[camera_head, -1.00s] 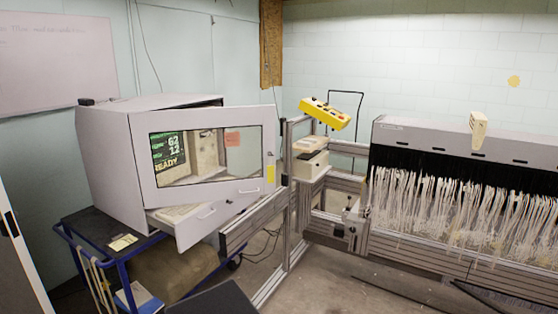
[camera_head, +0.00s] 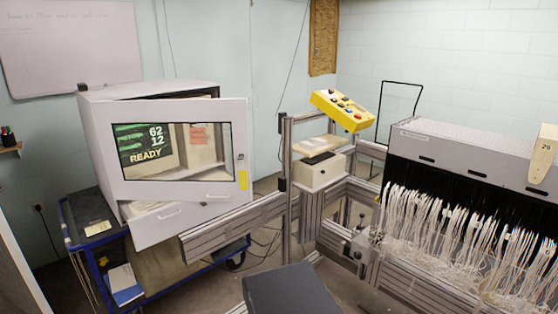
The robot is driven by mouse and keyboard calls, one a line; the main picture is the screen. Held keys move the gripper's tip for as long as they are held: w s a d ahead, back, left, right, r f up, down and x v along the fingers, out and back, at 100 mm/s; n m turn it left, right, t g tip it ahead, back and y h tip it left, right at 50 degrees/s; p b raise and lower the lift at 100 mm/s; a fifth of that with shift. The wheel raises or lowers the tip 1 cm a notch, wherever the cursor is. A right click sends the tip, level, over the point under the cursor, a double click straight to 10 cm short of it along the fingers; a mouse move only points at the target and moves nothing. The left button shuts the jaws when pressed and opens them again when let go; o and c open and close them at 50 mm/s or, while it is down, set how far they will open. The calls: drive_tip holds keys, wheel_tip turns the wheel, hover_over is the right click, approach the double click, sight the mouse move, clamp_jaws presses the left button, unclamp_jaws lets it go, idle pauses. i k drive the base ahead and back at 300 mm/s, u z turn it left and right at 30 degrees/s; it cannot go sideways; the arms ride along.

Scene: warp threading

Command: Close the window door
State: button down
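The window door (camera_head: 212,191) is the light grey framed front panel of a grey cabinet (camera_head: 104,139). It stands partly open, with a gap showing along its top and its right side swung out from the cabinet. Through its glass I see a screen reading "62 12 READY" and a pink note. A small handle sits low on the frame, with a yellow label at its right edge. Below it a lower drawer or flap (camera_head: 168,226) with a handle also juts out. My gripper does not show in this view.
The cabinet stands on a blue cart (camera_head: 92,262). Metal rails (camera_head: 232,221) run close in front of the door's lower right. A yellow button box (camera_head: 342,110) and the threading machine (camera_head: 470,150) stand to the right. A dark box-shaped surface (camera_head: 290,292) is at the bottom centre.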

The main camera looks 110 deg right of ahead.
sight(234, 110)
drive_tip(key=u, duration=0.25)
drive_tip(key=k, duration=0.45)
drive_tip(key=z, duration=1.45)
drive_tip(key=i, duration=0.95)
